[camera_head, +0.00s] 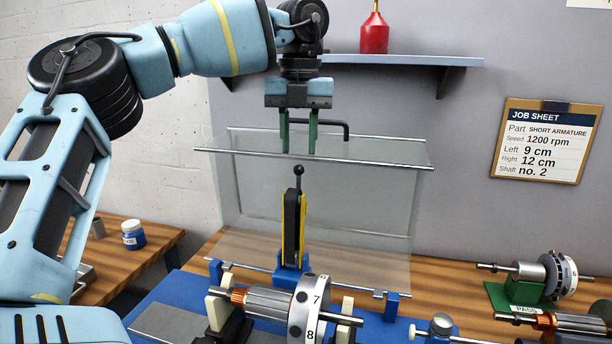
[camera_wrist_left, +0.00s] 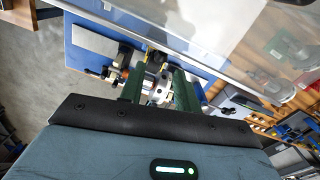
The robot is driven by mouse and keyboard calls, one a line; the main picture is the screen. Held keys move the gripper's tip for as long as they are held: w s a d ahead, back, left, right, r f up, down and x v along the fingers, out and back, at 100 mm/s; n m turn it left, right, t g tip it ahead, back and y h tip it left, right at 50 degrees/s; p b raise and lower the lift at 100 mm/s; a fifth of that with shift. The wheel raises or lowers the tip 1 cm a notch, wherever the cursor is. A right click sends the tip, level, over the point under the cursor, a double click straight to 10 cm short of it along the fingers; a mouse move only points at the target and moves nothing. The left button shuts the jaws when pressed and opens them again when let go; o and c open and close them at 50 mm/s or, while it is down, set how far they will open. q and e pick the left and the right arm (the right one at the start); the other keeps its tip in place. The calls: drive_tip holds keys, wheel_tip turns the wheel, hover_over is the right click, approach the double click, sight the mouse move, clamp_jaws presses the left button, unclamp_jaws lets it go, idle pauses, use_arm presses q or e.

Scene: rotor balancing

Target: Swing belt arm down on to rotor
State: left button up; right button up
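The belt arm (camera_head: 293,225) is a black and yellow upright bar with a black ball knob on top. It stands upright behind the rotor (camera_head: 270,300), its belt side clear of it. The rotor has a copper and steel body and a white numbered ring, and lies across cream supports on the blue machine. My left gripper (camera_head: 299,140) points down above the knob, with its green fingers apart and nothing seen gripped between them. In the left wrist view, its fingers (camera_wrist_left: 160,90) are spread with part of the machine visible between them. My right gripper is not in view.
A green stand (camera_head: 520,296) with another rotor is at right. A shelf (camera_head: 400,60) with a red bottle (camera_head: 374,34) is behind.

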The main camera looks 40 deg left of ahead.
sight(299, 166)
use_arm(q)
drive_tip(key=shift+s+f, duration=0.15)
drive_tip(key=shift+f, duration=0.1)
wheel_tip(299, 166, down, 7)
drive_tip(key=shift+a+f+p, duration=0.1)
drive_tip(key=shift+f+p, duration=0.1)
drive_tip(key=shift+p, duration=0.2)
clamp_jaws()
